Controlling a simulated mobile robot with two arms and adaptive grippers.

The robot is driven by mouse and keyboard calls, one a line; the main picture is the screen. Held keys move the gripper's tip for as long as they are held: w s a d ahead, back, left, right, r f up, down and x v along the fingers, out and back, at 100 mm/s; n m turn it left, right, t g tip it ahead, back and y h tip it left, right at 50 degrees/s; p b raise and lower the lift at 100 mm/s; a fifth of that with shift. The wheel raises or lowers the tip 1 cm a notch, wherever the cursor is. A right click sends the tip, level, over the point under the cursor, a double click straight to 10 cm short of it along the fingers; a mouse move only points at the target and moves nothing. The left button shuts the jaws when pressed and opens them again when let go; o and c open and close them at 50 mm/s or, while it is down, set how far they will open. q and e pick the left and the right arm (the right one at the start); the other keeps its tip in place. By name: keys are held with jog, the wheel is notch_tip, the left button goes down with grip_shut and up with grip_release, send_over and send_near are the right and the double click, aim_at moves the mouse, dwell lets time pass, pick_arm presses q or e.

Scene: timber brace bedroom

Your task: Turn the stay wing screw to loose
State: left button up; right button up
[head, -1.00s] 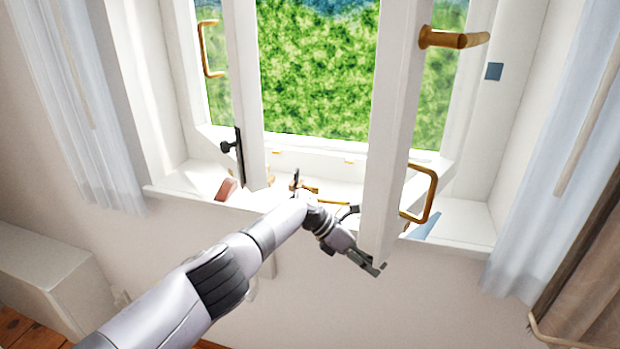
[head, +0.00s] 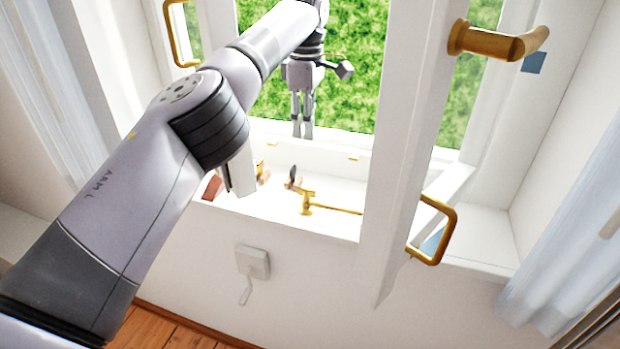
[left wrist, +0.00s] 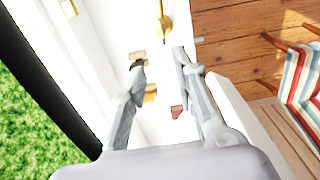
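A brass stay (head: 340,209) lies along the white window sill in the head view. At its left end a small upright brass fitting (head: 307,198) with a crosspiece looks like the wing screw; its setting is too small to tell. A brass piece of the stay (left wrist: 165,27) also shows in the left wrist view, beyond the fingertips. My left gripper (head: 302,134) hangs above the back of the sill, fingers pointing down, apart from the stay. In the left wrist view my left gripper (left wrist: 160,60) has its fingers spread with nothing held between them. My right gripper is out of view.
An open casement (head: 400,150) with a brass pull handle (head: 440,230) stands right of the stay. A dark upright piece (head: 292,177) stands just left of the fitting. A reddish block (head: 211,187) lies on the sill's left. A white wall box (head: 253,262) is below.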

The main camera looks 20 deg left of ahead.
pick_arm(q)
jog(key=b, duration=0.2)
send_near(306, 189)
notch_tip(306, 189, down, 8)
jog(key=shift+w+r+p, duration=0.1)
jog(key=shift+p, duration=0.8)
jog(key=shift+f, duration=0.45)
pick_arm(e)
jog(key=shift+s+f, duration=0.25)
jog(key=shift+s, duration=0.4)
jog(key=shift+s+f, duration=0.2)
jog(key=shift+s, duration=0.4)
pick_arm(q)
grip_shut()
